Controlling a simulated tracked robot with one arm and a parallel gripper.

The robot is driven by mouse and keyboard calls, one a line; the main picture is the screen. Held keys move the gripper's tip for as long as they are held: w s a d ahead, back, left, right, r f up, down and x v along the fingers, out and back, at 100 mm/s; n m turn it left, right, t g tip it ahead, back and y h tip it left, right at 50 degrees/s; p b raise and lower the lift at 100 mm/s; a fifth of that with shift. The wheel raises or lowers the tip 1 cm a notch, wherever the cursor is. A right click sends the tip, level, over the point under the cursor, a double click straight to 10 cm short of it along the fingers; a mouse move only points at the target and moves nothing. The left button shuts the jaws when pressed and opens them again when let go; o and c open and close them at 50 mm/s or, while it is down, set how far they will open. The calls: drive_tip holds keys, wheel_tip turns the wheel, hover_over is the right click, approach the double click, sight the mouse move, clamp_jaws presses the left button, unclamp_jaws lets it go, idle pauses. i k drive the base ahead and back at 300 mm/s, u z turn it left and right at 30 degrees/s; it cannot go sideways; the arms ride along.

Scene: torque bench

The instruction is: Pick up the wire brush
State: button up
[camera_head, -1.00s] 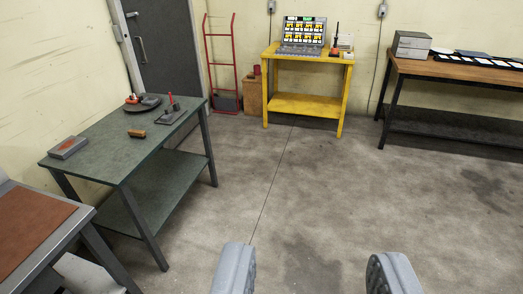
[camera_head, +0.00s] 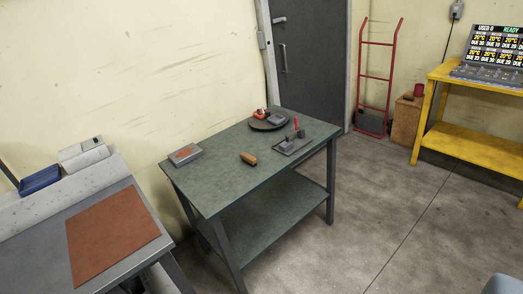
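A small brush-like object with an orange-brown wooden body (camera_head: 248,158), which looks like the wire brush, lies near the front edge of the green table (camera_head: 225,185). Its bristles cannot be made out at this distance. Only a bit of one grey finger of my gripper (camera_head: 503,285) shows in the bottom right corner. The other finger is out of view, so its opening cannot be judged. My gripper is well to the right of the green table and apart from the brush.
On the green table are a grey box with a red top (camera_head: 185,154), a round dark tray (camera_head: 268,123) and a dark stand with a red item (camera_head: 293,143). A grey bench (camera_head: 50,233) stands left. A yellow table (camera_head: 470,142) stands right. Floor between is clear.

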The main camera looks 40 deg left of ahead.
sight(247, 158)
drive_tip(key=u, duration=0.3)
drive_tip(key=i, duration=1.35)
drive_tip(key=u, duration=1.35)
drive_tip(key=i, duration=1.3)
drive_tip(key=u, duration=0.8)
